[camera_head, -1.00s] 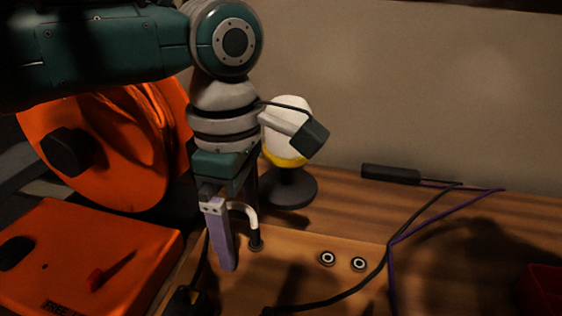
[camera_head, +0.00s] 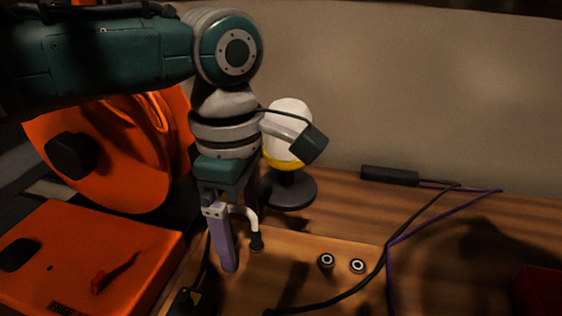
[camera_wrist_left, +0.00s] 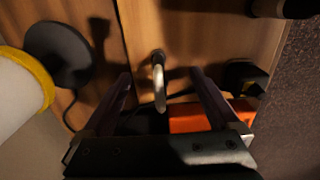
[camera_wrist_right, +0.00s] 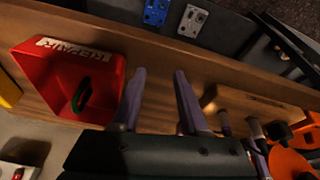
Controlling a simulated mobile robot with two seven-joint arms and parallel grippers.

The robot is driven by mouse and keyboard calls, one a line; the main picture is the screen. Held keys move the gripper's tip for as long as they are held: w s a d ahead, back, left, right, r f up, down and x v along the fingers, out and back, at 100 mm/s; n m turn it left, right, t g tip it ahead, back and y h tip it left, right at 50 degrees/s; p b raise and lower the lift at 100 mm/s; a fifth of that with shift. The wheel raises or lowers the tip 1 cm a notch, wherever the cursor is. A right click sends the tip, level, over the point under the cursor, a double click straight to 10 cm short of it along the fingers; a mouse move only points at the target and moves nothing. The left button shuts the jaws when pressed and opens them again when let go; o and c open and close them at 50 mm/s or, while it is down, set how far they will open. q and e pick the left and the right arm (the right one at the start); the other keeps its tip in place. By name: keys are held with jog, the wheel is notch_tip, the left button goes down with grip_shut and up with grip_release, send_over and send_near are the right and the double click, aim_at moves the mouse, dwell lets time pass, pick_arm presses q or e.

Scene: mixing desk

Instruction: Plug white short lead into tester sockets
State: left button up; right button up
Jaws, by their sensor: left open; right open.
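The white short lead (camera_head: 243,213) stands as a curved hook with a dark plug end (camera_head: 256,241) at the wooden panel. Whether that end is seated there is unclear. In the left wrist view the lead (camera_wrist_left: 158,80) shows between the spread fingers of my left gripper (camera_wrist_left: 160,76), with no clear contact. In the head view a purple finger of the left gripper (camera_head: 231,267) points down beside the lead; the other is hidden. Two ringed sockets (camera_head: 327,260) (camera_head: 358,266) are empty, right of the lead. My right gripper (camera_wrist_right: 160,76) is open and empty.
A white and yellow lamp-like object (camera_head: 289,122) stands behind the left gripper. An orange case (camera_head: 90,255) lies at left. Black and purple cables (camera_head: 420,218) cross right of the sockets. A red bin (camera_wrist_right: 70,75) shows in the right wrist view.

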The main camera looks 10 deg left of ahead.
aim_at(238, 205)
pick_arm(q)
grip_shut()
dwell(0.8)
dwell(0.5)
jog(key=shift+r, duration=0.1)
jog(key=shift+r+p, duration=2.95)
jog(key=shift+p, duration=0.65)
pick_arm(e)
notch_tip(238, 205, up, 7)
jog(key=shift+r, duration=0.1)
